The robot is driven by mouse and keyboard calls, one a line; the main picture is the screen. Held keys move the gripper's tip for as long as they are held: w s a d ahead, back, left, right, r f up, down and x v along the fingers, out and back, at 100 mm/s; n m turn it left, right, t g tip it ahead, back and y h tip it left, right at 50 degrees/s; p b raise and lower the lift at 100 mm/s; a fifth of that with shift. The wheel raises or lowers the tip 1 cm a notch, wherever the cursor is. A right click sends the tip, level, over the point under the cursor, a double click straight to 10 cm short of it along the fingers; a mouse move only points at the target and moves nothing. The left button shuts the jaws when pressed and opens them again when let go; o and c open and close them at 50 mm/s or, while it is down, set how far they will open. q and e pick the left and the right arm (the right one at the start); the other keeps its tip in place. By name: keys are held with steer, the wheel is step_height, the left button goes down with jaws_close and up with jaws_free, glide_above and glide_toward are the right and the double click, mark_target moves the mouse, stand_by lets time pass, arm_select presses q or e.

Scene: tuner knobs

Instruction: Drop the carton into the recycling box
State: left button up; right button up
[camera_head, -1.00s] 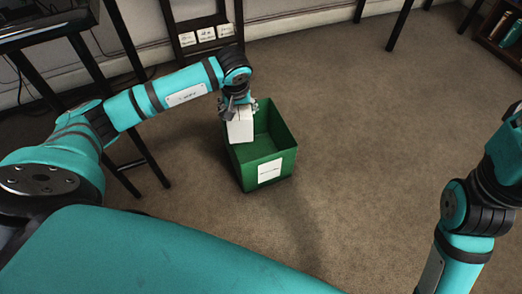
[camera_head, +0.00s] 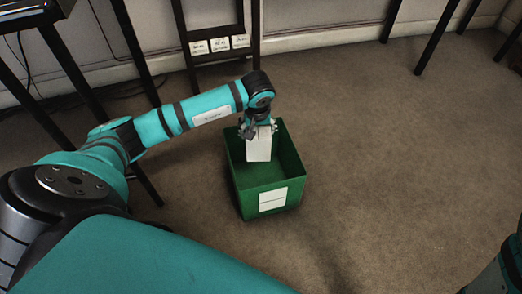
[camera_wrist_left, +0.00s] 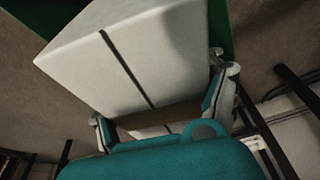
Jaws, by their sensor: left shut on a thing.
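The white carton (camera_head: 259,149) hangs from my left gripper (camera_head: 258,130) over the far part of the open green recycling box (camera_head: 265,200). The box stands on the floor and has a white label on its near side. In the left wrist view the carton (camera_wrist_left: 150,55) fills the upper middle, with a dark line across its face, and the fingers of my left gripper (camera_wrist_left: 165,115) are on both sides of it. I cannot tell how far the carton reaches below the rim. My right gripper is not in view; only part of my right arm shows at the lower right.
A dark frame with several white cards (camera_head: 220,45) stands by the wall behind the box. Dark table legs (camera_head: 130,45) stand at the left and more at the upper right. The carpet (camera_head: 400,150) right of the box is clear.

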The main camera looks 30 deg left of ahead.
arm_select(q)
steer(key=o, duration=1.3)
steer(key=v, duration=1.2)
steer(key=shift+a, duration=0.1)
steer(key=shift+f, duration=0.1)
